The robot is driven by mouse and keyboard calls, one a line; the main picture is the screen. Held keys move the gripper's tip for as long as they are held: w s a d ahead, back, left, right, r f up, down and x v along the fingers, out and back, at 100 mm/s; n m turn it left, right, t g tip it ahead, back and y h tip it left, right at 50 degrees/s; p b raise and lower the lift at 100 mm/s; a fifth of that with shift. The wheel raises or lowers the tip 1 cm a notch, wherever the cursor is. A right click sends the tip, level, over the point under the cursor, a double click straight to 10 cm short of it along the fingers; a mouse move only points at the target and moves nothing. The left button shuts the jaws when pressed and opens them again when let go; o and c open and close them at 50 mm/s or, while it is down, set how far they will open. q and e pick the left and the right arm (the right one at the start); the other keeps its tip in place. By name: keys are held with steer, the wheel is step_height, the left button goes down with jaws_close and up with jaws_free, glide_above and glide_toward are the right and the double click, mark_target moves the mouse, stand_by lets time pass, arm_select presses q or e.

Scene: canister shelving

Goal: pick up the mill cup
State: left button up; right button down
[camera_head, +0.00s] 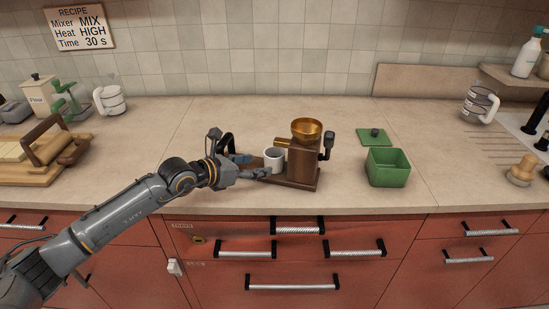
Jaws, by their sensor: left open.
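The mill cup (273,159) is a small white cup. It stands upright at the left of the coffee mill (302,164), which has a brown wooden body, a brass bowl on top and a dark crank on its right side. My left gripper (252,166) reaches in from the left and is open. Its fingers are close to the cup's left side; I cannot tell whether they touch it. The cup's lower part is partly hidden by a finger. My right gripper is not in view.
A green open box (388,167) and its green lid (374,136) are right of the mill. A white-handled measuring jug (477,106) is at the far right. The counter between is clear.

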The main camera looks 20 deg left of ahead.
mark_target(267, 165)
arm_select(q)
steer(key=shift+p+x, duration=0.75)
steer(key=shift+x, duration=2.3)
steer(key=shift+s+d+f, duration=0.1)
steer(key=shift+s+f, duration=0.05)
steer(key=shift+s, duration=0.1)
steer(key=shift+c, duration=0.2)
steer(key=c, duration=1)
